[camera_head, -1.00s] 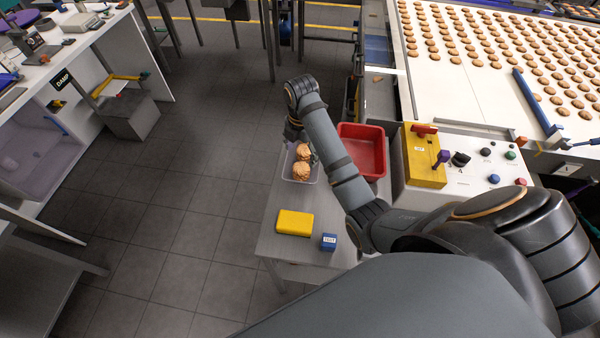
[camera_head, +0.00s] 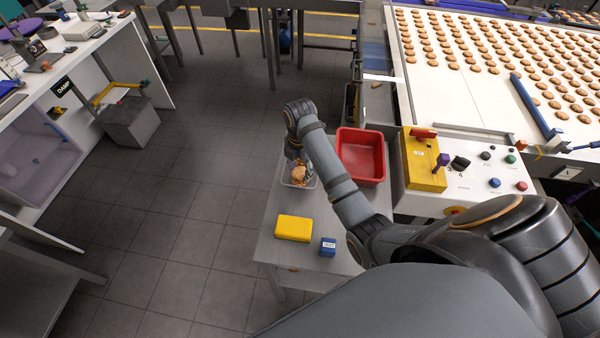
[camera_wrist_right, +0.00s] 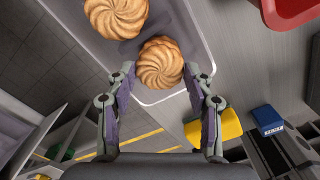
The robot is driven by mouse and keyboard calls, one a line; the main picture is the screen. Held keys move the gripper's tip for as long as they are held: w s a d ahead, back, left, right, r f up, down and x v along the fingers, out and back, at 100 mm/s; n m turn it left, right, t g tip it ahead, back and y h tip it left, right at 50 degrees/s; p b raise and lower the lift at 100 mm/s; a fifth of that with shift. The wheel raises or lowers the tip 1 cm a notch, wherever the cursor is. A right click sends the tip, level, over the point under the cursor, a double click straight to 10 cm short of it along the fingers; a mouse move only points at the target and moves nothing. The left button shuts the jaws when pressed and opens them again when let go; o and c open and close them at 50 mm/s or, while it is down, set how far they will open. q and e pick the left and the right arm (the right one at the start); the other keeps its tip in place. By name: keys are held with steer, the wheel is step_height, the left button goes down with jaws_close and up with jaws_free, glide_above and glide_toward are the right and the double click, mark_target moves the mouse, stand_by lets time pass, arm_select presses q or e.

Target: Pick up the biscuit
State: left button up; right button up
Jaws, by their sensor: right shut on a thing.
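Two round, swirled golden biscuits sit in a shallow grey tray (camera_wrist_right: 204,44), which also shows in the head view (camera_head: 311,184). My right gripper (camera_wrist_right: 159,72) has its fingers on both sides of the nearer biscuit (camera_wrist_right: 160,58) and is shut on it. The other biscuit (camera_wrist_right: 115,14) lies beside it, farther up in the wrist view. In the head view my right gripper (camera_head: 300,164) is down at the tray and partly hides the biscuits (camera_head: 298,174). I cannot tell whether the held biscuit is clear of the tray floor. My left gripper is not in view.
The tray stands on a small grey table (camera_head: 270,245) with a yellow block (camera_head: 293,228) and a blue labelled box (camera_head: 328,246). A red bin (camera_head: 361,158) is right of my forearm. Beyond is a control panel (camera_head: 470,172) and a conveyor (camera_head: 450,90) of biscuits.

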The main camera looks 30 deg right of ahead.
mark_target(302, 172)
steer(key=shift+r, duration=0.45)
steer(key=r, duration=0.1)
steer(key=r+p, duration=0.1)
steer(key=r, duration=0.1)
steer(key=shift+s+d+r, duration=0.2)
steer(key=shift+r, duration=0.05)
steer(key=s+d+r+p, duration=0.5)
steer(key=s+r+p, duration=0.2)
steer(key=s, duration=0.5)
steer(key=shift+s+r, duration=0.15)
steer(key=shift+r, duration=0.6)
steer(key=shift+d, duration=0.1)
